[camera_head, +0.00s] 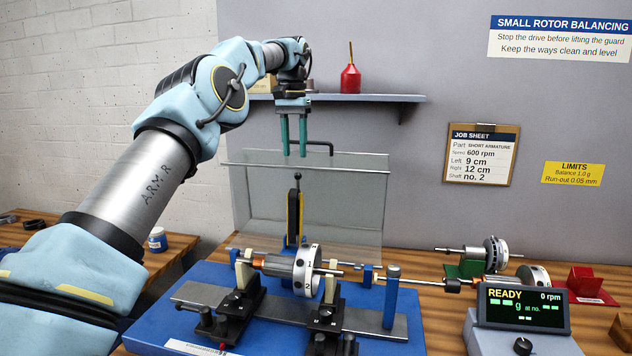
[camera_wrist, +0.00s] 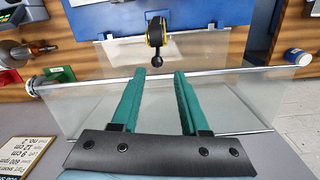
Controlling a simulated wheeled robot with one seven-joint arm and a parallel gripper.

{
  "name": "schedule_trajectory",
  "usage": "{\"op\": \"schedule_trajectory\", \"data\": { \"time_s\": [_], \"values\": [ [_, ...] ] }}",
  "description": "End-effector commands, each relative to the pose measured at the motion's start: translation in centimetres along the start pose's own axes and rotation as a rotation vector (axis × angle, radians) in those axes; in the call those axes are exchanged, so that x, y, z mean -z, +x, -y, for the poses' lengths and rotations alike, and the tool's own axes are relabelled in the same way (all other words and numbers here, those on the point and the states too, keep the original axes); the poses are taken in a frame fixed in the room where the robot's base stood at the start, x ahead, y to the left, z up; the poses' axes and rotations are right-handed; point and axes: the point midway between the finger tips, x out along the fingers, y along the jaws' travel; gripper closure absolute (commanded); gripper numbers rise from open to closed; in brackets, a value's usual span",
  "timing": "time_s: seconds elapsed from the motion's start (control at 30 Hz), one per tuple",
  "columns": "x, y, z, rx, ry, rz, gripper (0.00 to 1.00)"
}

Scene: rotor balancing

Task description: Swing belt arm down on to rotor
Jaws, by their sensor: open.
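The belt arm (camera_head: 294,215) stands upright behind the rotor, yellow and black with a dark ball knob on top. In the wrist view the belt arm (camera_wrist: 156,35) shows beyond my fingertips, its knob pointing toward me. The rotor (camera_head: 308,270), a silver numbered drum with a copper part on its left, lies across two black supports on the blue base. My gripper (camera_head: 293,154) points down above the belt arm, its green fingers apart and empty. It also shows in the wrist view (camera_wrist: 166,73), with the knob beyond the gap, apart from the fingers.
A clear guard panel (camera_head: 345,205) stands raised around the belt arm, with a rail along its top. A blue post (camera_head: 391,298) stands right of the rotor. The READY display box (camera_head: 523,308) and spare rotors (camera_head: 490,252) sit at right. A shelf (camera_head: 385,98) holds a red bottle.

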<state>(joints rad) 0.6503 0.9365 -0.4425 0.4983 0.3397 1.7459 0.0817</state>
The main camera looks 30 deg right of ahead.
Motion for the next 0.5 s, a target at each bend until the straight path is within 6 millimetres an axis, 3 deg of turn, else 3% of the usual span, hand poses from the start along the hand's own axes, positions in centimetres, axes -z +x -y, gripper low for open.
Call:
{"op": "schedule_trajectory", "data": {
  "time_s": [0.17,0.5],
  "values": [
    [0.1,0.8,-0.1,-0.003,0.001,0.003,0.55],
    [0.0,5.9,-0.1,-0.003,0.002,0.004,0.55]
  ]
}}
